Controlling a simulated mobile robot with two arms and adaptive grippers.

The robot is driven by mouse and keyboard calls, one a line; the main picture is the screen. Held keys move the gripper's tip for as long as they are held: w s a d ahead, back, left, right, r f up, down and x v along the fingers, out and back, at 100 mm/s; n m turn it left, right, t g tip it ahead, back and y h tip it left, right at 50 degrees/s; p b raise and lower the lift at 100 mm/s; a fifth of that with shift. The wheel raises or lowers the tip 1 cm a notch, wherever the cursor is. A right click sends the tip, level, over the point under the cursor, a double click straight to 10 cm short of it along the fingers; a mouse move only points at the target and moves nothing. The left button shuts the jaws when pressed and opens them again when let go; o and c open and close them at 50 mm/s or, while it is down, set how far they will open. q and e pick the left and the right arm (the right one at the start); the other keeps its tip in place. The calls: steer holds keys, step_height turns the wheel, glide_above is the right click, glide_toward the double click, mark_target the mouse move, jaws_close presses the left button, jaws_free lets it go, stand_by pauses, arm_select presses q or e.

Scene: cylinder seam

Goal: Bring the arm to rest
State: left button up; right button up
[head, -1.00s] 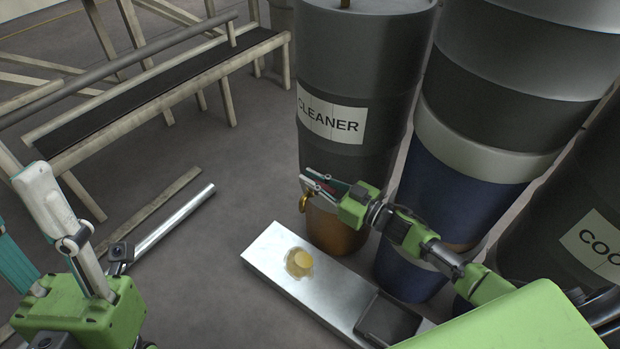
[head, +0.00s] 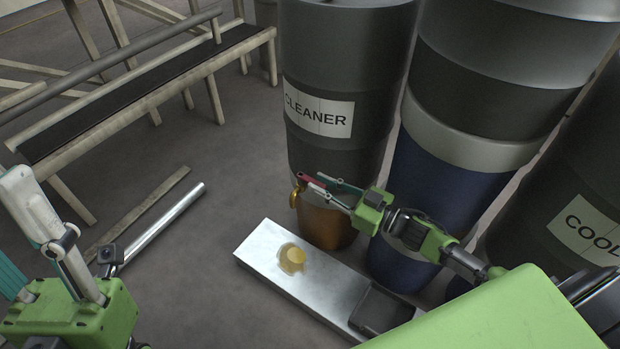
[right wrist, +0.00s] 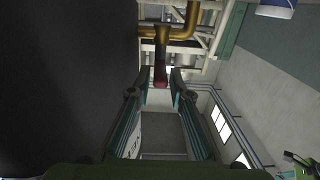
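My right gripper (head: 322,182) is at the brass tap (head: 295,197) on the drum labelled CLEANER (head: 335,60). Its fingers are spread, with a red piece showing near their tips; I cannot tell whether they touch it. In the right wrist view, the teal fingers (right wrist: 160,76) stand apart, with a brown stem with a red end (right wrist: 160,72) between their tips. My left gripper (head: 12,225) is at the left edge, its white and teal fingers apart and nothing seen between them. Part of it is cut off by the frame.
A metal tray (head: 325,288) with a yellowish puddle (head: 292,258) lies below the tap. A blue and black drum (head: 445,190) and a drum labelled COOL... (head: 530,215) stand to the right. A bench (head: 130,90) stands at back left.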

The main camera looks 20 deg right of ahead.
steer(key=shift+s+d, duration=0.3)
steer(key=shift+s, duration=0.1)
